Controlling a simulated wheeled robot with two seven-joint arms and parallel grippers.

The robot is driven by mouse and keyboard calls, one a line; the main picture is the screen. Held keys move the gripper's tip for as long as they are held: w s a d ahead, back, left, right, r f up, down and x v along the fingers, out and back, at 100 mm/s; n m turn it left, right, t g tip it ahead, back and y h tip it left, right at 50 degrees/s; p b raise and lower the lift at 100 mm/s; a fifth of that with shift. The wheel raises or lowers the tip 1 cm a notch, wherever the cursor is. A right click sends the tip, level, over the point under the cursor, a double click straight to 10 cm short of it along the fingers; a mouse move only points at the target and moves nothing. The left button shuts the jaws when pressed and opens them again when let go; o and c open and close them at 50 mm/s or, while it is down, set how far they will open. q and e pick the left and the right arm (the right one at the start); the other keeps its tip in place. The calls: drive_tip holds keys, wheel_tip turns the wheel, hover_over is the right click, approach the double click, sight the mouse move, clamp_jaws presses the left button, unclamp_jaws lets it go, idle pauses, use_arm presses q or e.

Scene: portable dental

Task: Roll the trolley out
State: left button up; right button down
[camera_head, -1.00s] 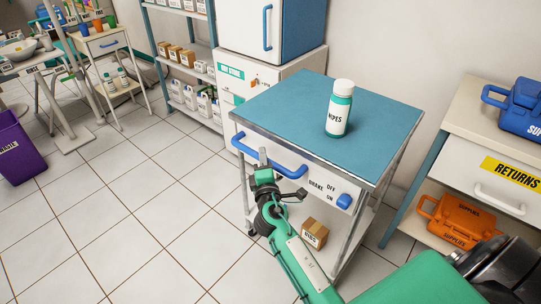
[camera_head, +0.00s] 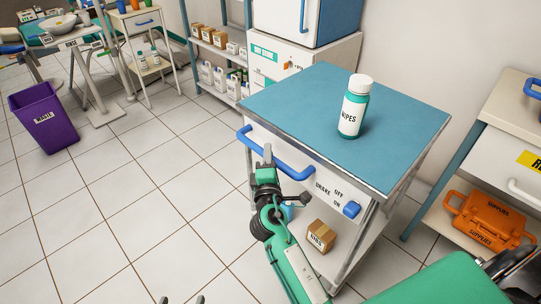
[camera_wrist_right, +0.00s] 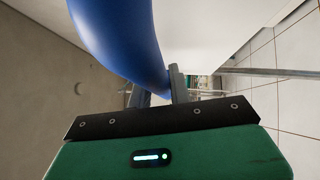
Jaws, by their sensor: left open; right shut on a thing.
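The trolley (camera_head: 268,104) has a blue top, a white drawer front and a blue bar handle (camera_head: 290,166), and stands in front of me in the head view. My right gripper (camera_head: 267,157) is shut on the left part of this handle. The right wrist view shows the blue handle (camera_wrist_right: 122,40) close up between the fingers. A blue brake knob (camera_head: 351,209) sits at the right of the front, beside OFF and ON labels; its setting is hard to tell. My left gripper (camera_head: 182,299) shows only its fingertips at the bottom edge, apart and empty.
A wipes bottle (camera_head: 353,112) stands upright on the trolley top, and a small carton (camera_head: 320,236) on its lower shelf. A returns unit with an orange case (camera_head: 490,220) is at right. A purple bin (camera_head: 45,118) stands far left.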

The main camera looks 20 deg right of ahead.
drive_tip(key=shift+s+a+f, duration=0.1)
drive_tip(key=shift+a+f, duration=0.1)
drive_tip(key=shift+a, duration=0.05)
drive_tip(key=c, duration=1.4)
unclamp_jaws()
drive_tip(key=shift+o, duration=0.5)
drive_tip(key=shift+a+r, duration=0.1)
drive_tip(key=shift+r, duration=0.05)
use_arm(q)
drive_tip(key=shift+w+a+r+t+b, duration=0.1)
drive_tip(key=shift+w+r+t+b, duration=0.3)
drive_tip(key=shift+r+t, duration=0.35)
drive_tip(key=shift+w+a+r+t+b, duration=0.15)
drive_tip(key=shift+w+r+t, duration=0.4)
drive_tip(key=shift+r, duration=0.35)
drive_tip(key=shift+w+d+r+t+b, duration=0.1)
drive_tip(key=shift+w+r+t+b, duration=0.25)
drive_tip(key=shift+r+t, duration=0.45)
use_arm(e)
drive_tip(key=v, duration=1.4)
